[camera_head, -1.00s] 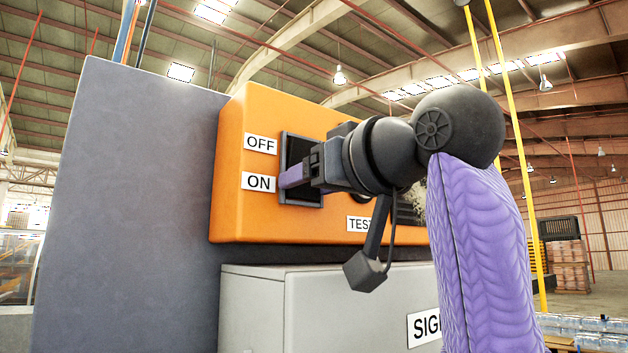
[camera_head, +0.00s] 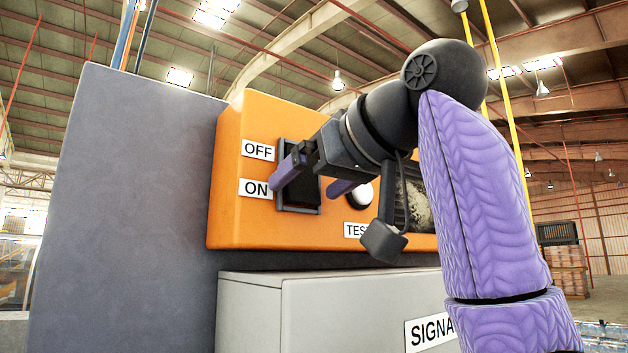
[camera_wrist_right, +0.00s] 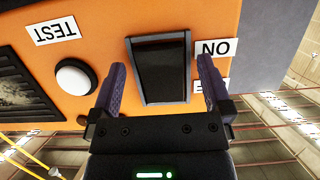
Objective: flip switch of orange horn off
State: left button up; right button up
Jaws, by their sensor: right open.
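In the right wrist view, the switch (camera_wrist_right: 162,70) shows between and beyond the open fingertips (camera_wrist_right: 160,78), with nothing held. Part of the switch is hidden by the gripper in the head view. My left gripper is out of view.
A white round button (camera_head: 361,195) with a TEST label (camera_head: 356,230) and a dark grille (camera_wrist_right: 22,95) lie right of the switch. A light grey box (camera_head: 250,300) with a SIGNA... label stands below. The grey panel (camera_head: 130,200) fills the left.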

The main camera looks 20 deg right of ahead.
jog(key=shift+s, duration=0.1)
jog(key=b+v, duration=0.2)
jog(key=v, duration=0.7)
jog(key=shift+s, duration=0.35)
jog(key=shift+d+r, duration=0.1)
jog(key=shift+d, duration=0.05)
